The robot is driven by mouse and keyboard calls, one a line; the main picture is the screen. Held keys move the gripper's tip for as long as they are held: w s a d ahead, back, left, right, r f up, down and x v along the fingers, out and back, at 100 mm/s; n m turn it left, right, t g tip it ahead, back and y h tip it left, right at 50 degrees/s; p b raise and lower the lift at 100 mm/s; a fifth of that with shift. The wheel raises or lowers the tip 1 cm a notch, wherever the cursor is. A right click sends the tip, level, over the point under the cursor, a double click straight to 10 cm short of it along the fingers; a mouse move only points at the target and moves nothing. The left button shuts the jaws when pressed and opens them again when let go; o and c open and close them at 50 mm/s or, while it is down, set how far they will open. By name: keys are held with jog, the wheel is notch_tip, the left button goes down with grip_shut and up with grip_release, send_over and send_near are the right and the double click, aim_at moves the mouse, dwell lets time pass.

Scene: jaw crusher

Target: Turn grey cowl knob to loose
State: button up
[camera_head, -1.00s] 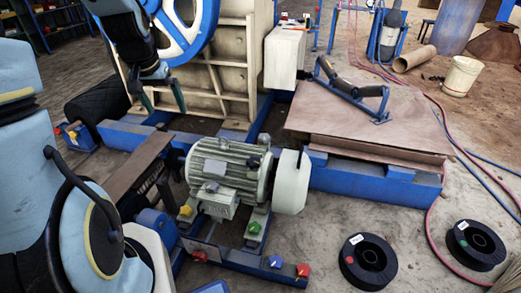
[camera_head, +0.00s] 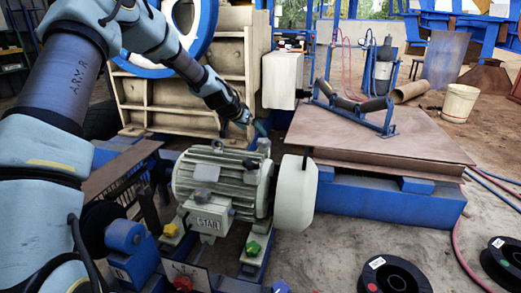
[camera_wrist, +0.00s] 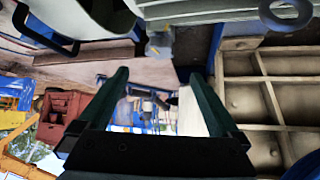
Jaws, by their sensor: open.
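The grey motor (camera_head: 222,180) stands in the middle of the head view with its white rounded cowl (camera_head: 295,192) at its right end. A small grey knob (camera_head: 264,146) sits on top near the cowl. In the wrist view a grey knob (camera_wrist: 160,44) shows at the top centre, just beyond the fingertips. My gripper (camera_head: 260,129) is just above and behind the knob in the head view, its fingers partly hidden. In the wrist view my gripper (camera_wrist: 157,73) is open, with nothing between its two dark green fingers. I cannot tell which way the knob is turned.
Yellow (camera_head: 170,230), green (camera_head: 253,248) and red (camera_head: 183,284) knobs sit around the motor's base. The crusher's ribbed cream body (camera_head: 185,95) and blue-rimmed wheel (camera_head: 207,35) stand behind. A roller frame (camera_head: 352,105) lies on brown sheets (camera_head: 400,140) at right. Black spools (camera_head: 393,276) lie on the floor.

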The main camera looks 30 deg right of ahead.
aim_at(264, 140)
jog(key=b+x, duration=0.2)
jog(key=x, duration=0.8)
jog(key=shift+w+d+f, duration=0.1)
jog(key=shift+d+f, duration=0.1)
jog(key=shift+d, duration=0.05)
jog(key=c, duration=1.4)
